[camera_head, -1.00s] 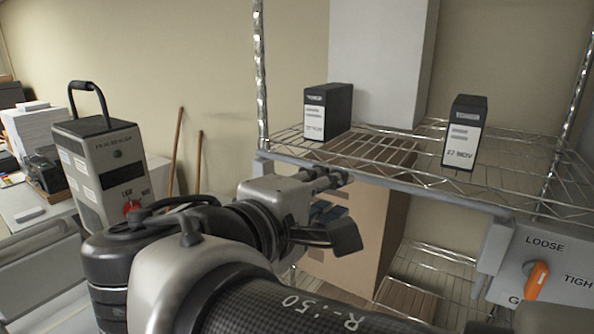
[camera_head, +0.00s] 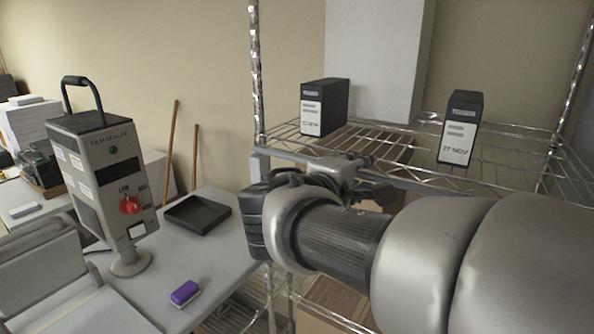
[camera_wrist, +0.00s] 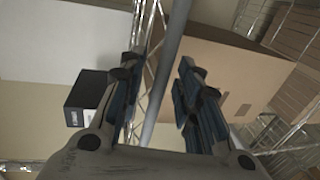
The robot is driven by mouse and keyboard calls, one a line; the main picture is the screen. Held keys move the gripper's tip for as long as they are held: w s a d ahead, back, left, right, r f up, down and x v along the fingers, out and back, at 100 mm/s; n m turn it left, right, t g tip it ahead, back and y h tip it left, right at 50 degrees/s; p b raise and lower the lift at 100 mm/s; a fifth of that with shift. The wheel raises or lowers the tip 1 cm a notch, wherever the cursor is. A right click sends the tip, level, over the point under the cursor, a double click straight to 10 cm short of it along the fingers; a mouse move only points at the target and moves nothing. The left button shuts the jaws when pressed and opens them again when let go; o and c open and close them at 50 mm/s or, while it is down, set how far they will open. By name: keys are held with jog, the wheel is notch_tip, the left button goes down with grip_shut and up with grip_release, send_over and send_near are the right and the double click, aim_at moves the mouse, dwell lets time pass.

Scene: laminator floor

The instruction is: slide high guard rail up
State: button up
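The guard rail is a grey bar along the front edge of the wire shelf (camera_head: 490,172); its left part (camera_head: 285,152) shows in the head view. A grey bar (camera_wrist: 168,62) that looks like this rail runs between the fingers in the wrist view. My gripper (camera_wrist: 158,75) is open, with one finger on each side of the bar and gaps visible. In the head view my gripper (camera_head: 345,172) is at the shelf's front edge, its fingers partly hidden by my arm. Whether the fingers touch the bar is unclear.
Two black-and-white boxes, left (camera_head: 323,106) and right (camera_head: 461,128), stand on the shelf by a tall pale box (camera_head: 378,60). A film sealer (camera_head: 95,180), a black tray (camera_head: 197,213) and a purple-topped block (camera_head: 185,293) are on the table at left. A cardboard box (camera_wrist: 235,75) is below the shelf.

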jog(key=shift+c, duration=0.5)
grip_shut()
